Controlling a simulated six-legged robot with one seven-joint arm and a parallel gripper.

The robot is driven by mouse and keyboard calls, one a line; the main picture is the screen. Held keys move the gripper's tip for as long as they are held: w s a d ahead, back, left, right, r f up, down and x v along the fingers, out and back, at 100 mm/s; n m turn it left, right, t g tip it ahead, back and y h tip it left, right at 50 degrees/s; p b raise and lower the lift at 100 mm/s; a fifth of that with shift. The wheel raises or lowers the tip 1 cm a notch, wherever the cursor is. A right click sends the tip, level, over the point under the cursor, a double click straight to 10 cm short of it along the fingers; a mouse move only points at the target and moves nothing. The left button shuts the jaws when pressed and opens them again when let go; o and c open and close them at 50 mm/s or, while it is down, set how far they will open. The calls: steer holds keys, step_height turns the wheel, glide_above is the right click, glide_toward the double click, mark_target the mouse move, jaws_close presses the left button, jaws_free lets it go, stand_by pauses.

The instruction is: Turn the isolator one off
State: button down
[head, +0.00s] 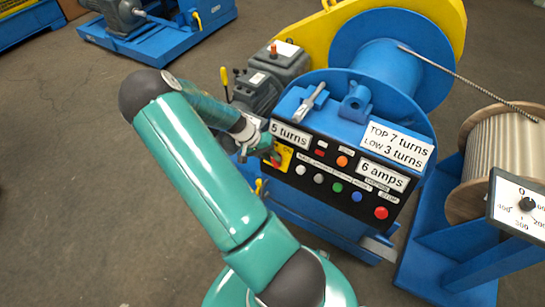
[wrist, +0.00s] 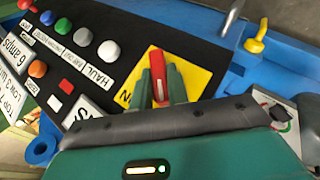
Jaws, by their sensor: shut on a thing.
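The isolator is a red handle (wrist: 157,66) on a yellow plate (wrist: 194,72) at one end of the black control panel. My gripper (wrist: 162,88) has its two green fingers on either side of the red handle and is shut on it. In the head view the yellow plate (head: 286,160) is at the left end of the panel, partly covered by my gripper (head: 268,154). The lower part of the handle is hidden between the fingers.
The black panel (head: 327,186) has several coloured buttons, including a red one (head: 381,212), and white labels. A blue winch drum (head: 375,65) and grey motor (head: 265,75) stand behind. A yellow lever (wrist: 256,42) is near the plate. A rope reel (head: 500,150) is at right.

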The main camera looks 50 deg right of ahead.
steer(key=shift+a+f+n+g, duration=0.1)
steer(key=shift+n+g, duration=0.2)
steer(key=shift+g, duration=0.1)
steer(key=c, duration=1.4)
jaws_free()
steer(key=shift+o, duration=0.2)
steer(key=v, duration=1.3)
steer(key=shift+a+r, duration=0.25)
steer(key=shift+r, duration=0.05)
steer(key=shift+w, duration=0.2)
